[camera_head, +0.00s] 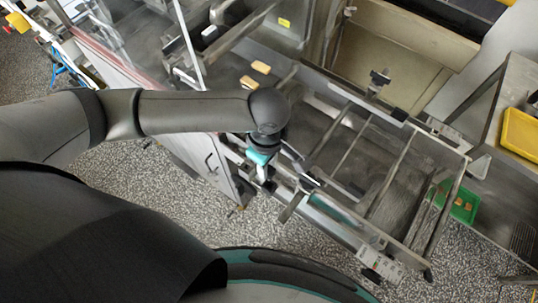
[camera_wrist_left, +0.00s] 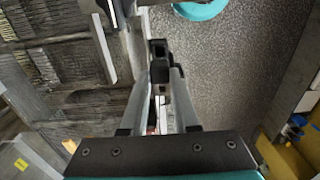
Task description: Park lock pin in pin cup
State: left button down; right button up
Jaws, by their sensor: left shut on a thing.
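My left gripper (camera_head: 265,183) reaches down at the near left edge of the metal mesh frame (camera_head: 340,222). In the left wrist view its two long grey fingers (camera_wrist_left: 161,78) close together on a small dark part, which I take for the lock pin (camera_wrist_left: 158,48). The fingers hide most of it, and its lower end cannot be made out. In the head view the pin is too small and covered to tell apart. I cannot make out the pin cup in either view. My right gripper is not in view.
The open frame has several crossbars. Two tan pieces (camera_head: 261,67) lie on the machine behind my arm. A green tray (camera_head: 463,214) with small tan pieces stands at the right, a yellow bin (camera_head: 519,133) beyond it.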

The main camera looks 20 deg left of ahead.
pick_arm(q)
jog(key=shift+r, duration=0.1)
jog(key=shift+p, duration=0.85)
jog(key=shift+f+b, duration=0.45)
jog(key=shift+f, duration=0.2)
jog(key=shift+f+b, duration=0.4)
jog(key=shift+f, duration=2.1)
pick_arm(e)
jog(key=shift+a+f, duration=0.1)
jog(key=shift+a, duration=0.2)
pick_arm(q)
jog(key=shift+f, duration=0.55)
